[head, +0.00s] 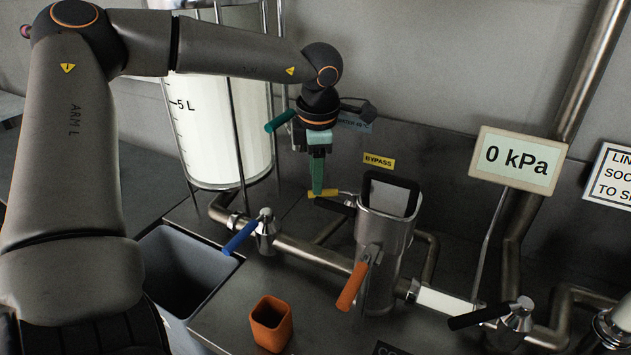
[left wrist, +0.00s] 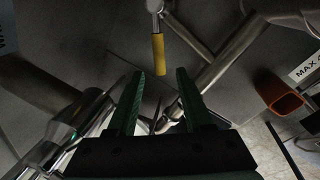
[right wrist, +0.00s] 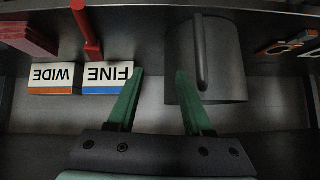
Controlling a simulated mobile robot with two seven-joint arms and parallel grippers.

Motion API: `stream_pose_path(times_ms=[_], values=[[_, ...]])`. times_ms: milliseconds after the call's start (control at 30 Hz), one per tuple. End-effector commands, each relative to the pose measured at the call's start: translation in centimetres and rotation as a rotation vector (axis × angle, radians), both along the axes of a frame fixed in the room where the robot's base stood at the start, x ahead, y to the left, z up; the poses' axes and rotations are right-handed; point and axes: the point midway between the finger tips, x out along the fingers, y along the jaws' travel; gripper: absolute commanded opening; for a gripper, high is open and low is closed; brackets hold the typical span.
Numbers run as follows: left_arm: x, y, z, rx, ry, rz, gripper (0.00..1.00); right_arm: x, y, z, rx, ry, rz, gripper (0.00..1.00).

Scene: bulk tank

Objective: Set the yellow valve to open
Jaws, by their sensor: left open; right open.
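The yellow valve handle (head: 330,193) shows in the head view below the BYPASS label, partly hidden by my left gripper (head: 317,191). It lies on a thin pipe behind the thick main pipe. In the left wrist view the yellow handle (left wrist: 158,54) hangs from a metal valve body and points toward the gap between my open left fingers (left wrist: 160,73). Its near end lies about between the fingertips, with no contact visible. My right gripper (right wrist: 158,74) is out of the head view; in the right wrist view it is open and empty.
Other valve handles are blue (head: 241,236), orange (head: 352,286), teal (head: 281,120) and black (head: 478,318). A metal strainer housing (head: 385,235) stands right of the left gripper. An orange cup (head: 271,323) and a grey bin (head: 215,305) are in front. A grey mug (right wrist: 225,60) is near my right gripper.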

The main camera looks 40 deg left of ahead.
Motion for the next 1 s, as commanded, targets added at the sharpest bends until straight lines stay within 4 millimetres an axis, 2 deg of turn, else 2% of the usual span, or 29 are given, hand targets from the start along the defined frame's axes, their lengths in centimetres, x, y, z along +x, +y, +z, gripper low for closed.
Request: stream_pose_path(times_ms=[33,200,400,600,1000], values=[[0.0,-0.2,1.5,0.003,-0.006,-0.001,0.51,0.0,0.0,0.2,0.0,0.001,0.001,0.51],[-0.5,-0.7,5.1,0.003,-0.005,0.001,0.51,-0.2,0.1,0.4,-0.001,0.007,0.003,0.51],[-0.9,-1.2,8.0,0.001,-0.003,0.0,0.51,-0.1,0.3,0.7,0.001,0.007,0.006,0.51],[-1.1,-1.4,8.9,0.002,-0.001,0.0,0.51,0.1,0.3,0.9,0.002,0.001,0.006,0.51],[-1.1,-1.4,8.9,0.001,-0.001,0.0,0.51,0.2,0.4,1.0,0.008,0.0,0.002,0.51]])
